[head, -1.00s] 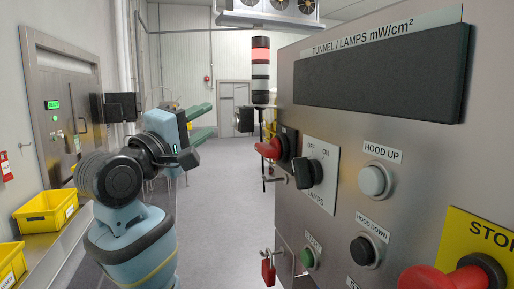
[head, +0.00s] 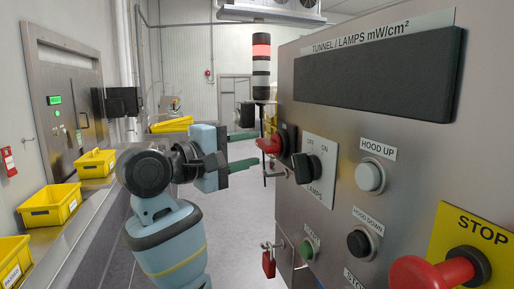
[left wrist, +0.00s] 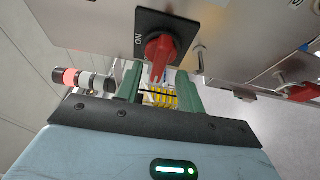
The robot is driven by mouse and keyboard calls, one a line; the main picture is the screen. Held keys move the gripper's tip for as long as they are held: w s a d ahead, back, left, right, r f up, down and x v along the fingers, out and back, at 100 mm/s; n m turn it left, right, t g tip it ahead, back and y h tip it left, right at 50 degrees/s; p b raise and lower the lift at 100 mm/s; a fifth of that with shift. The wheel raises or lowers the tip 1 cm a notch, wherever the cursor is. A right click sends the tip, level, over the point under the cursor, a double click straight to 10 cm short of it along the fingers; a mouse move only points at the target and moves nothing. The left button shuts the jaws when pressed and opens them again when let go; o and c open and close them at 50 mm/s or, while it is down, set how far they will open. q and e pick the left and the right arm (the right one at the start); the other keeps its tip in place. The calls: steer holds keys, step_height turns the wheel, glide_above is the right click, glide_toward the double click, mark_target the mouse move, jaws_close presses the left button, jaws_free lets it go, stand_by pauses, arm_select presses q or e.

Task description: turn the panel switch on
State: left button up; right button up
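The panel (head: 340,110) is a grey metal cabinet filling the right of the head view. A red-handled rotary switch (head: 268,145) on a black plate sits at its left edge. In the left wrist view this red handle (left wrist: 163,50) shows ahead, beside the word ON on its plate. My left gripper (head: 243,150) is open and points at the red handle. Its green fingers (left wrist: 160,76) lie on either side of the handle's near end in the wrist view; I see no clear contact. A black OFF/ON knob (head: 304,168) labelled LAMPS is on the front face. My right gripper is out of view.
A red STOP button (head: 432,272) and grey and black push buttons project from the panel front. A red padlock (head: 268,263) hangs below the switch. Yellow bins (head: 50,205) stand on a ledge at left. The floor behind the gripper is clear.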

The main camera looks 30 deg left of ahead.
arm_select(q)
steer(key=shift+x, duration=1.4)
steer(key=shift+c, duration=0.2)
jaws_close()
